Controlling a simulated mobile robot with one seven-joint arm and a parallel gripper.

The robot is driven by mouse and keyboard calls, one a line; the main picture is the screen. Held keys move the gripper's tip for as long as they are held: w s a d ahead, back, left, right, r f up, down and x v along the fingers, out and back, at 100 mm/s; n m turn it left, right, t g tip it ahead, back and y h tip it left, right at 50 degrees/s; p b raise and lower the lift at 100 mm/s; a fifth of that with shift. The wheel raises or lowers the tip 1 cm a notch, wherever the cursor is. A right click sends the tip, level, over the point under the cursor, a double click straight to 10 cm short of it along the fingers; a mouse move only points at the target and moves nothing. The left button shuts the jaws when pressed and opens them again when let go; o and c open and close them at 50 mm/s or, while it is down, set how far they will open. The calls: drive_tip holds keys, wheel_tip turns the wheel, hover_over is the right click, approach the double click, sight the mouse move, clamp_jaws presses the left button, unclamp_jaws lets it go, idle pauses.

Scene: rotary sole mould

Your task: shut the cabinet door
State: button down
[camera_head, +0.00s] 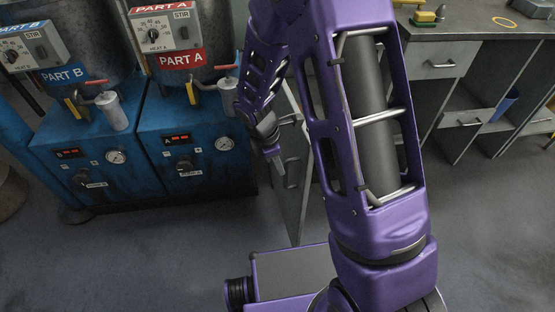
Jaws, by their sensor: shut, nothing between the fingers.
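The cabinet door (292,212) is a grey panel with a bar handle, standing open and swung out from the grey workbench cabinet (443,60). My purple arm hides part of the door and where it joins the cabinet. My gripper (279,168) is shut and empty, pointing down. In the picture it overlaps the door's left side near the handle. I cannot tell whether it touches the door.
Two blue machines (105,150) labelled PART A and PART B, with valves and gauges, stand on the left. The bench on the right has drawers, an open compartment and a blue object (505,104). Grey floor (150,250) is clear in front of the machines.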

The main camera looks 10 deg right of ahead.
drive_tip(key=d+f, duration=0.4)
drive_tip(key=d, duration=0.1)
drive_tip(key=shift+w+f+b, duration=0.15)
drive_tip(key=shift+w+b, duration=0.1)
drive_tip(key=shift+b, duration=0.15)
